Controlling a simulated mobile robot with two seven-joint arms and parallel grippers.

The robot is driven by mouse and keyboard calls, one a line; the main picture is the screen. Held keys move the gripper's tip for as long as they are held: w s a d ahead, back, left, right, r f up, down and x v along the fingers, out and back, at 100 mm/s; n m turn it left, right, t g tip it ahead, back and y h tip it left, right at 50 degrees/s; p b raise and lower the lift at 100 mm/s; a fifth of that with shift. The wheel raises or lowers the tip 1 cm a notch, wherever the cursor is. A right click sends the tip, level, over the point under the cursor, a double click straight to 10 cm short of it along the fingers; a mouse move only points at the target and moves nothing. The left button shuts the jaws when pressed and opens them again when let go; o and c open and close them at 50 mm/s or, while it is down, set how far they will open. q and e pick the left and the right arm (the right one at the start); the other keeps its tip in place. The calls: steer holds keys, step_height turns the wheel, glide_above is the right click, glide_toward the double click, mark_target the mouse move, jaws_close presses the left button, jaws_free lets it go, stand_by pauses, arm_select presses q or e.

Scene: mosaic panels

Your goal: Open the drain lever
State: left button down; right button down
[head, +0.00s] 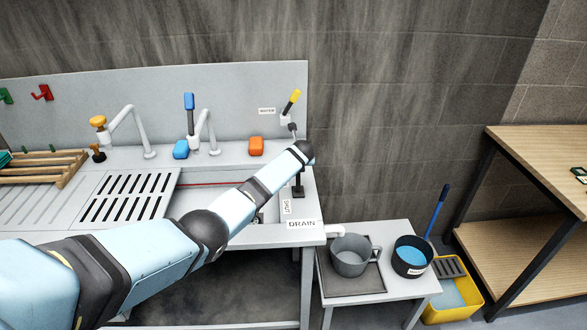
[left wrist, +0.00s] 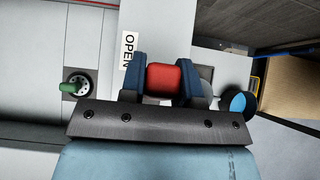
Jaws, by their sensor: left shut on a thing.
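The red handle of the drain lever (left wrist: 164,78) shows in the left wrist view between the two dark blue fingers of my left gripper (left wrist: 165,70). The fingers are shut on it, one on each side. An OPEN label (left wrist: 128,50) lies just left of the fingers. In the head view my left arm reaches over the sink's right end, and my left gripper (head: 298,191) points down there, hiding the lever. My right gripper is not in view.
Right of the sink, a low side table (head: 396,273) holds a grey mug (head: 350,262) and a dark pot (head: 412,268) with blue contents. A yellow bucket (head: 470,297) stands beyond it. A yellow-tipped lever (head: 291,102) rises behind my arm's end. Wooden shelving (head: 545,155) is at right.

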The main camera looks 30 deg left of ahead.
arm_select(q)
steer(key=shift+w+a+f+g, duration=0.1)
steer(key=shift+w+a+g, duration=0.2)
steer(key=shift+g, duration=0.1)
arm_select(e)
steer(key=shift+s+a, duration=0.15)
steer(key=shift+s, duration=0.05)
arm_select(q)
steer(key=shift+h, duration=0.3)
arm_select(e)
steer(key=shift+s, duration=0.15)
arm_select(q)
steer(key=c, duration=0.8)
jaws_free()
steer(key=shift+w+f, duration=0.1)
steer(key=shift+c, duration=0.2)
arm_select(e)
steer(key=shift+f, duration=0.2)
arm_select(q)
steer(key=shift+s+d+r, duration=0.15)
steer(key=shift+s+r, duration=0.05)
steer(key=shift+r, duration=0.2)
steer(key=p+v, duration=0.1)
steer(key=v, duration=1.2)
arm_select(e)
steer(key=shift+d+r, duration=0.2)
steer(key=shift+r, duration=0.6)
